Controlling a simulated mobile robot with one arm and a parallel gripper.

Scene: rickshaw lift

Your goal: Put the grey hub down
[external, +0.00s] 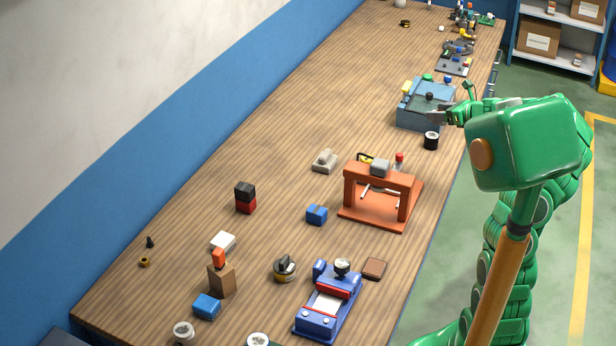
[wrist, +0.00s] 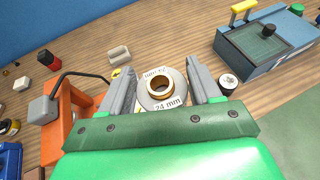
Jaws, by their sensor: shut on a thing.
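The grey hub (wrist: 150,99) is a pale round piece with a bronze ring in its middle and a "24 mm" marking. In the wrist view it sits between the two grey fingers of my gripper (wrist: 160,92), which is shut on it. In the external view my gripper (external: 440,115) is at the right side of the bench, by the front of a blue-grey box. The hub cannot be made out there. I cannot tell how far the hub is above the wood.
The blue-grey box (external: 418,118) with a dark panel is close to my gripper. A black cylinder (external: 431,141) stands just beside it. An orange frame (external: 382,178) stands nearer the camera. The wooden bench (external: 270,150) has bare room left of these.

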